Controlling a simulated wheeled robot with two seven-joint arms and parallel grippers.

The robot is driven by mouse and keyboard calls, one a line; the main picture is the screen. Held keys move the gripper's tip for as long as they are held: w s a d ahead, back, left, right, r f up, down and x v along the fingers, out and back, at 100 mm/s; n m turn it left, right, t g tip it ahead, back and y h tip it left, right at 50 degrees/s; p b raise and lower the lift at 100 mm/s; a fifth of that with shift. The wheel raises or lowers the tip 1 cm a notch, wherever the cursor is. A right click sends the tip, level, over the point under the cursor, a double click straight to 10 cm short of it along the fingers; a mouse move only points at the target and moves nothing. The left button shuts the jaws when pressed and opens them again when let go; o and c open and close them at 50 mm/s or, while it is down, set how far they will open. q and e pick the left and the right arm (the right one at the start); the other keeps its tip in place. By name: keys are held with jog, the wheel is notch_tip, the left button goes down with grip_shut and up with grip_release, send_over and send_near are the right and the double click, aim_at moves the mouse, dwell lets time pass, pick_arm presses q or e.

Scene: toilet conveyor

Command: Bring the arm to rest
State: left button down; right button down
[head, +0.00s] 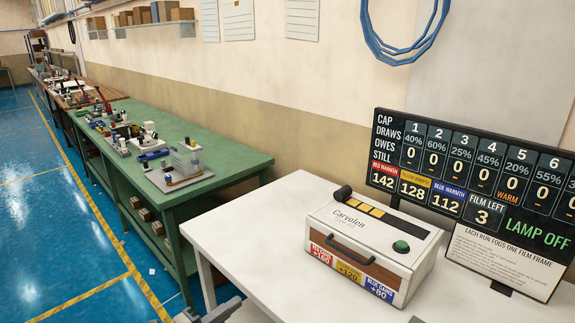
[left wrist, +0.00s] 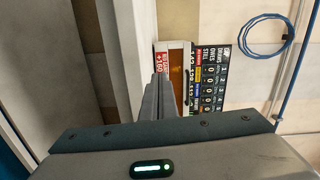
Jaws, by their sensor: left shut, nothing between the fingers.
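My left gripper (head: 222,310) shows only in part at the bottom edge of the head view, low in front of the white table's left end. In the left wrist view its two fingers (left wrist: 164,98) are together, with nothing between them. The white Carvolon machine (head: 372,243) stands on the white table, apart from the gripper. It has a dark handle, a green button and red, yellow and blue labels. A sideways part of it shows past the fingers in the left wrist view (left wrist: 176,62). My right gripper is not seen.
The white table (head: 254,238) fills the front right. A black display board (head: 468,165) reading "LAMP OFF" stands behind the machine. A green workbench (head: 222,155) with several instruments runs along the wall. Blue floor (head: 60,240) at the left is open. A blue hose coil (head: 405,48) hangs above.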

pick_arm(q)
jog(key=s+a+f+n+y, duration=0.25)
jog(key=a+f+n, duration=0.2)
jog(key=f, duration=0.65)
jog(key=s+a+f+n+y, duration=0.1)
jog(key=a+f+n+y, duration=0.35)
jog(key=f, duration=0.65)
jog(key=s+a+f+n+g+y, duration=0.1)
jog(key=s+a+f+n+g, duration=0.15)
jog(key=s+f, duration=0.5)
jog(key=s+a+f+n+g+y, duration=0.1)
jog(key=s+a+f+n+y, duration=0.3)
jog(key=f, duration=0.6)
jog(key=s+d+f+n+g, duration=0.1)
jog(key=s+f+n+g, duration=0.1)
jog(key=s+f, duration=0.55)
jog(key=s+d+f+n+g, duration=0.15)
jog(key=s+f, duration=0.25)
jog(key=s, duration=0.7)
jog(key=s+d+f+n+g, duration=0.1)
jog(key=s+f+n+g, duration=0.1)
jog(key=s, duration=1)
jog(key=s+d+f+n+g, duration=0.1)
jog(key=s+f+n+g, duration=0.1)
jog(key=s, duration=1.1)
notch_tip(320, 180, down, 2)
jog(key=shift+f+g, duration=0.25)
jog(key=shift+g, duration=0.35)
jog(key=shift+d, duration=0.1)
